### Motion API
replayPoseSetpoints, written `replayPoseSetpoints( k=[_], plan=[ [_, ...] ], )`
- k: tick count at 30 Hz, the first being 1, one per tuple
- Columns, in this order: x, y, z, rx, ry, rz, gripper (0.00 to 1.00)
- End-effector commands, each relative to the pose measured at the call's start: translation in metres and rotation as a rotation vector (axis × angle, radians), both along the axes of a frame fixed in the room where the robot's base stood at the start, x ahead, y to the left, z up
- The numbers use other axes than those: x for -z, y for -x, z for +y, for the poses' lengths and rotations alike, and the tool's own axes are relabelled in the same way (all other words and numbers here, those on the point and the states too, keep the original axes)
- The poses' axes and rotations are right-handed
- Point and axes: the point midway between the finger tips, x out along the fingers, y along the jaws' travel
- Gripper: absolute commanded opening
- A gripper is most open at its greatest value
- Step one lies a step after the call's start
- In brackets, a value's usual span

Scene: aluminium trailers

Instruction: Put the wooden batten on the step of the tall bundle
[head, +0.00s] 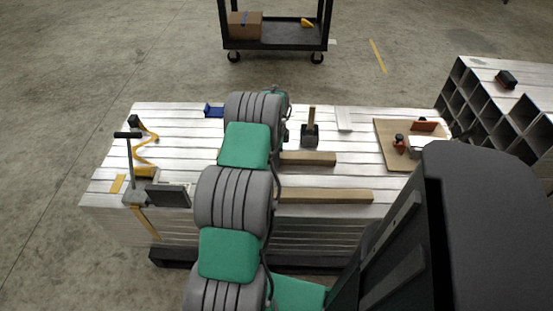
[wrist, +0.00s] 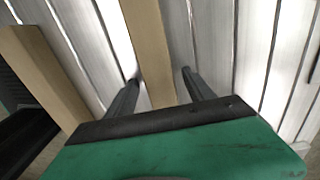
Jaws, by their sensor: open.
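In the wrist view a wooden batten (wrist: 151,45) runs between the two spread fingers of my gripper (wrist: 160,76), which is open with gaps beside the wood. A second batten (wrist: 42,78) lies to the left, outside the fingers. In the head view my arm hides my gripper and part of both battens, a shorter-looking one (head: 308,159) farther back and a longer-looking one (head: 325,196) near the front edge. I cannot tell which is between the fingers. At the right stands a bundle of open-ended square tubes (head: 520,68), partly hidden by my body; its step is not clear.
The battens lie on a slatted aluminium stack (head: 365,150). It also holds a strapping tool (head: 135,170), a dark screen (head: 168,195), a blue item (head: 214,111), a dark block with a wooden handle (head: 310,132) and a board with tools (head: 393,128). A black cart (head: 275,45) stands behind.

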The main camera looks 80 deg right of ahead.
Motion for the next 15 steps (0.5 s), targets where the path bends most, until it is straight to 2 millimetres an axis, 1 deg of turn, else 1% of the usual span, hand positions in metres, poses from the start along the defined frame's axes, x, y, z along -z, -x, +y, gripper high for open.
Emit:
replayPoseSetpoints(
  k=[6,8,15],
  plan=[
    [0.0012,-0.0004,-0.0006,-0.001,0.002,0.000,0.62],
    [0.0012,-0.0004,-0.0005,-0.001,0.002,0.000,0.58],
    [0.0010,-0.0004,-0.0004,-0.002,0.002,0.000,0.38]
  ],
)
